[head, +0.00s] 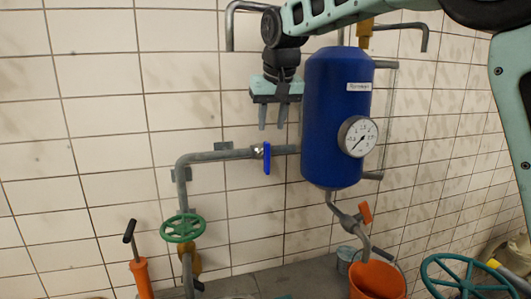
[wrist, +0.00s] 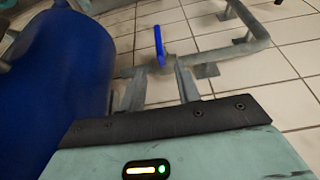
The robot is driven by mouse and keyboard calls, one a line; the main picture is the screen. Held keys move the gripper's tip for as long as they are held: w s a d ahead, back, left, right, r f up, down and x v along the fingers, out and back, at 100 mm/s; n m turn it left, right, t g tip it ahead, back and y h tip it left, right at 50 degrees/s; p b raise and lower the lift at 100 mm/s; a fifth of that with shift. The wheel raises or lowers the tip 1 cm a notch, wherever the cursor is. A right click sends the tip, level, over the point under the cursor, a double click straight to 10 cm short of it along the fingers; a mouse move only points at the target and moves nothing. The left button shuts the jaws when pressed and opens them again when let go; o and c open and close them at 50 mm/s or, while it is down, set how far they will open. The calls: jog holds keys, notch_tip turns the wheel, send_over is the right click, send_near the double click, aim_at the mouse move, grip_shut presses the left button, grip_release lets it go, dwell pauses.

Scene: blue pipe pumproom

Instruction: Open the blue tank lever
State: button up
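A blue lever (head: 267,158) hangs upright on a valve in the grey pipe (head: 222,155) left of the blue tank (head: 335,105). It also shows in the wrist view (wrist: 159,45), beyond my fingertips. My gripper (head: 272,127) points down in front of the wall, above the lever and apart from it. Its two fingers are spread with nothing between them, as the wrist view (wrist: 158,72) also shows. The blue tank fills the left of the wrist view (wrist: 60,70). An orange lever (head: 365,212) sits on the pipe under the tank.
A round gauge (head: 357,136) sticks out of the tank's front. A green handwheel (head: 183,228) is at lower left, beside an orange pump (head: 142,277). An orange bucket (head: 376,281) stands under the tank. A teal handwheel (head: 466,277) is at lower right. The tiled wall is close behind.

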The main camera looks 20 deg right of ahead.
aim_at(266, 155)
jog(key=p+x, duration=0.3)
jog(key=x, duration=0.8)
jog(key=shift+w+f, duration=0.2)
jog(key=shift+f, duration=0.15)
grip_shut()
